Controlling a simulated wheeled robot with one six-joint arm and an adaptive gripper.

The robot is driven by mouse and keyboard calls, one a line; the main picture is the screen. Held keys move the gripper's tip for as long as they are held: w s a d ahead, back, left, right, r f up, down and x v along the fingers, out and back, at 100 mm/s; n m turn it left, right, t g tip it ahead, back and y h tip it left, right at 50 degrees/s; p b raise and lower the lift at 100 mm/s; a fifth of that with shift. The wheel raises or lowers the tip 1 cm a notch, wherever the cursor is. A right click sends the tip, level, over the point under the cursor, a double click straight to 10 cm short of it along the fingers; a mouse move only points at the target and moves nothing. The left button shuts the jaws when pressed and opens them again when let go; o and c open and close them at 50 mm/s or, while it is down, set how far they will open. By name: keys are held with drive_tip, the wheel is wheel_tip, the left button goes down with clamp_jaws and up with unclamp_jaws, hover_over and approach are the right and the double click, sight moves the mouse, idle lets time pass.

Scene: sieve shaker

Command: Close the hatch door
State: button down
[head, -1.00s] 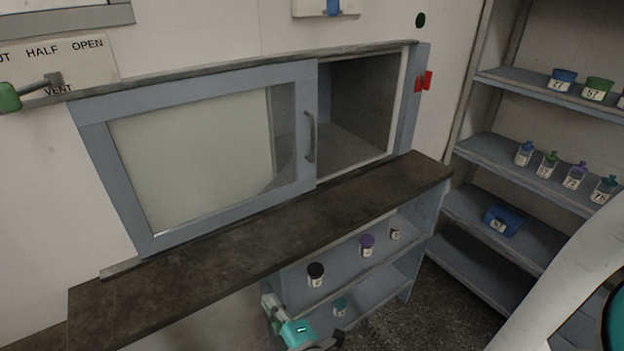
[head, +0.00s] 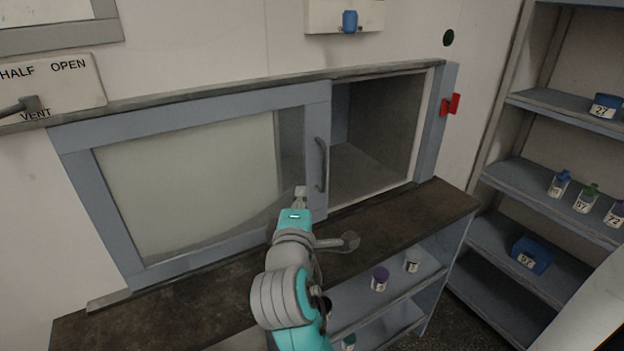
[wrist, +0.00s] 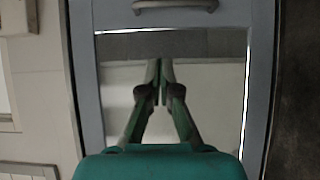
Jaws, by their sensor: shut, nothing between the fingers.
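The hatch door (head: 316,120) is a blue-grey framed sliding panel with a glass pane (head: 190,180). It covers the left part of the hatch, and the opening (head: 380,130) on the right is uncovered. A curved vertical handle (head: 321,165) sits on the door's right frame bar. My gripper (head: 300,192) is shut and empty in front of the pane, just left of the handle and a little lower. In the wrist view my gripper's fingertips (wrist: 160,62) are together over the pane, with the handle (wrist: 175,5) at the top edge. I cannot tell whether the fingers touch the glass.
A dark counter (head: 415,215) runs below the hatch, with small numbered jars on shelves under it. A red catch (head: 450,104) is on the right frame post. A shelf unit (head: 510,175) with bottles stands at the right. A vent lever panel (head: 60,90) is at the left.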

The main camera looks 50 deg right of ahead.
approach(319, 167)
wheel_tip(319, 167, up, 4)
drive_tip(key=w+a, duration=0.2)
drive_tip(key=shift+s+d, duration=0.15)
drive_tip(key=shift+d, duration=2.1)
